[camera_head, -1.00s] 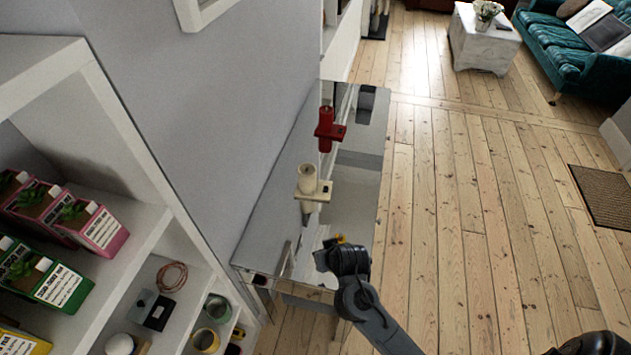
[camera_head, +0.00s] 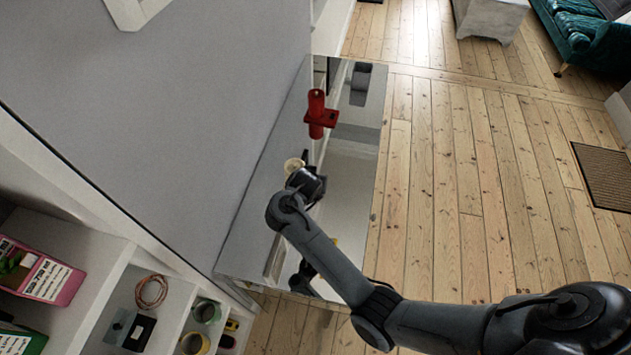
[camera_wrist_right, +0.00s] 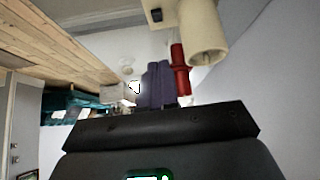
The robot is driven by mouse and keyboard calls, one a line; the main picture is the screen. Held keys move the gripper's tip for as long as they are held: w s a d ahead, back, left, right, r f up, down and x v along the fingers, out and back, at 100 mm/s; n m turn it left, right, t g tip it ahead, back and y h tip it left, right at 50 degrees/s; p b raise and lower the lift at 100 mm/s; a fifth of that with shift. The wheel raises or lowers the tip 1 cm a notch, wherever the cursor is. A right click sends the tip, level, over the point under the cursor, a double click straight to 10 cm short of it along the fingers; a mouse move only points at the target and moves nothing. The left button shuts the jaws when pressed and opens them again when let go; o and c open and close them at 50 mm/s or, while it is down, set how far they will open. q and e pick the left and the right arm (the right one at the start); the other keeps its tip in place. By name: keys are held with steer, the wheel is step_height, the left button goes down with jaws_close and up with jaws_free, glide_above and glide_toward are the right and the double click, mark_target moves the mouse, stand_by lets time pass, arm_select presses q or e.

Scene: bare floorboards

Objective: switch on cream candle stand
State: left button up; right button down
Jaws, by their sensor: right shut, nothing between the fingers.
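The cream candle stand (camera_head: 293,164) is on the mirrored table in the head view, mostly hidden behind my right gripper (camera_head: 307,183). In the right wrist view the cream candle stand (camera_wrist_right: 207,40) is large at the top, with a small dark switch (camera_wrist_right: 156,15) on its flat base. My right gripper's fingers (camera_wrist_right: 157,66) are together and empty, pointing toward the stand. They appear apart from it in the wrist view; the exact gap is hard to tell. My left gripper is in neither view.
A red candle stand (camera_head: 317,116) stands farther back on the mirrored table (camera_head: 349,160), close past the cream one; it also shows in the wrist view (camera_wrist_right: 180,72). A grey wall borders the table's left. White shelves (camera_head: 95,235) hold boxes and tape.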

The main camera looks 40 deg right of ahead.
steer(key=b+x, duration=0.4)
steer(key=x, duration=0.5)
steer(key=shift+f, duration=0.35)
step_height(320, 180, down, 3)
steer(key=shift+r+b, duration=0.1)
steer(key=shift+b, duration=0.25)
steer(key=shift+f, duration=0.65)
steer(key=shift+a, duration=0.1)
